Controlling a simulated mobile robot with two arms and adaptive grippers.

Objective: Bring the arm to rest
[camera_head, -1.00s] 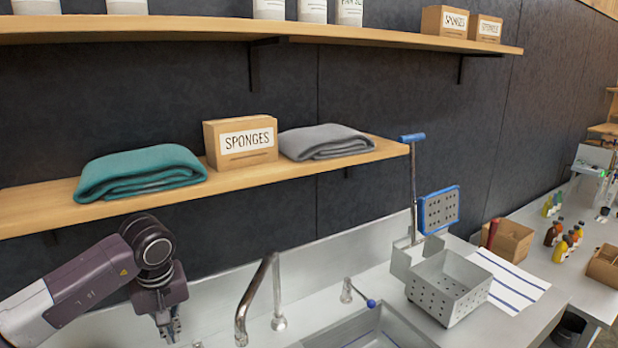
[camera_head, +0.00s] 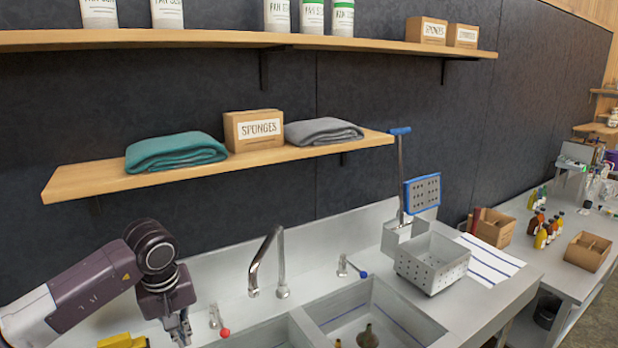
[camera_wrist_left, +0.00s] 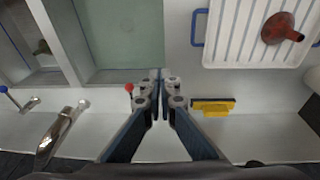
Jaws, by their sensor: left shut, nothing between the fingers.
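My left gripper (camera_head: 180,334) hangs pointing down at the lower left of the head view, over the left end of the sink counter. In the left wrist view its two fingers (camera_wrist_left: 159,84) meet at the tips, shut and empty. Below it in that view lie the counter and a sink basin covered by a pale green board (camera_wrist_left: 122,35). A tap lever with a red knob (camera_wrist_left: 129,88) shows just left of the fingertips; in the head view the red knob (camera_head: 225,332) is right of the gripper. My right gripper is not in view.
A yellow squeegee-like tool (camera_wrist_left: 213,105) lies right of the fingers, near a white ribbed tray (camera_wrist_left: 245,40) holding a red-brown funnel-like thing (camera_wrist_left: 283,27). The faucet (camera_head: 265,262) stands right of my arm. A shelf with folded towels (camera_head: 175,153) hangs above. A perforated bin (camera_head: 432,262) stands farther right.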

